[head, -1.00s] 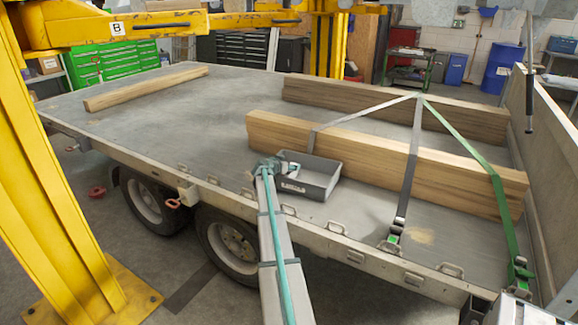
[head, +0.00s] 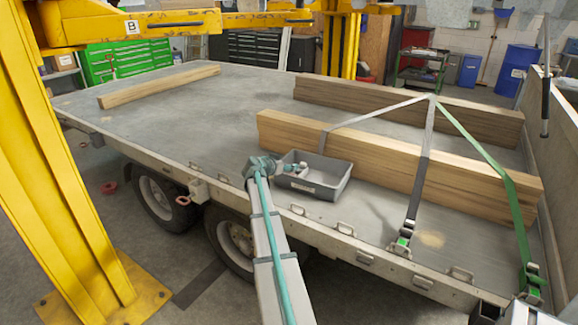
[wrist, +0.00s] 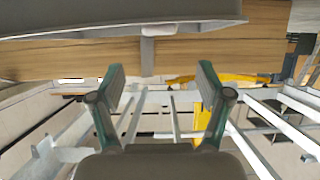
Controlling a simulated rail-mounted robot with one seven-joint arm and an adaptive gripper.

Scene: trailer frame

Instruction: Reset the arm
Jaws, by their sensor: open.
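My gripper (wrist: 161,75) shows in the wrist view with its two fingers spread and nothing between them. In the head view my arm reaches up from the bottom, and its teal wrist end (head: 258,168) is just left of a grey bin (head: 330,188). In the wrist view a grey rim (wrist: 120,18), likely the bin's, crosses the top, beyond the fingers.
The trailer bed (head: 200,110) carries stacked timber (head: 390,160) under a grey strap (head: 419,165) and a green strap (head: 485,155). More timber (head: 400,105) lies behind, and a single beam (head: 160,87) lies at left. A yellow post (head: 65,170) stands at the left. The bed's middle is clear.

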